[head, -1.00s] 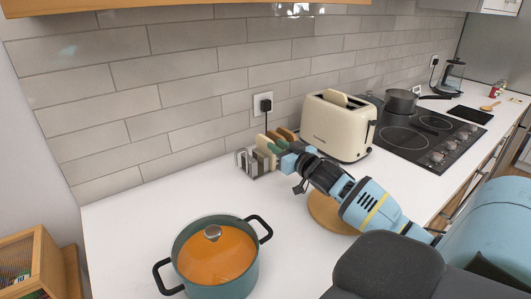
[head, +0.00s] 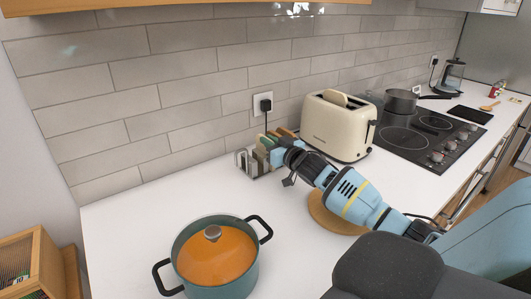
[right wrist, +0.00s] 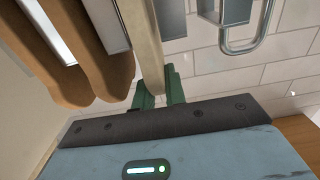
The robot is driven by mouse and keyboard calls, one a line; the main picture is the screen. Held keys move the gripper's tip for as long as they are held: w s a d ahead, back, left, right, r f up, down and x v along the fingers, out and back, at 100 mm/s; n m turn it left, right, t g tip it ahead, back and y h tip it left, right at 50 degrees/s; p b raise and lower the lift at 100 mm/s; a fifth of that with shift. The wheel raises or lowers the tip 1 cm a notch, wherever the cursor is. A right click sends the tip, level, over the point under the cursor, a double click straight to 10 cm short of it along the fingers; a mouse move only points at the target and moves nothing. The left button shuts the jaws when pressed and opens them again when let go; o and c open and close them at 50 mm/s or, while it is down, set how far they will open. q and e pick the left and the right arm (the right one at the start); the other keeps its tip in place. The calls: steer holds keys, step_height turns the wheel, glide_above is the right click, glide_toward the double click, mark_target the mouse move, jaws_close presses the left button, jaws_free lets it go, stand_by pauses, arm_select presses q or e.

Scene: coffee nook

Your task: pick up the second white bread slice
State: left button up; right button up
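The bread slices stand upright in a wire rack (head: 242,160) by the back wall; the rack's wire loop (right wrist: 243,45) shows in the right wrist view. My right gripper (head: 269,148) is at the rack, among the slices. In the right wrist view, a pale, white-bread slice (right wrist: 144,40) runs down between the green fingertips (right wrist: 160,92) of that gripper. No clear gap shows between fingers and slice, but I cannot tell whether they grip it. Two brown slices (right wrist: 103,70) stand to its left. My left gripper is out of view.
A teal pot with an orange lid (head: 217,258) stands at the front left. A round wooden board (head: 325,217) lies under my right forearm. The black hob (head: 425,145) with a saucepan (head: 401,102) is right of the toaster. The counter left of the rack is clear.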

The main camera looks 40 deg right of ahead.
jaws_close()
step_height(320, 180, up, 10)
stand_by(0.4)
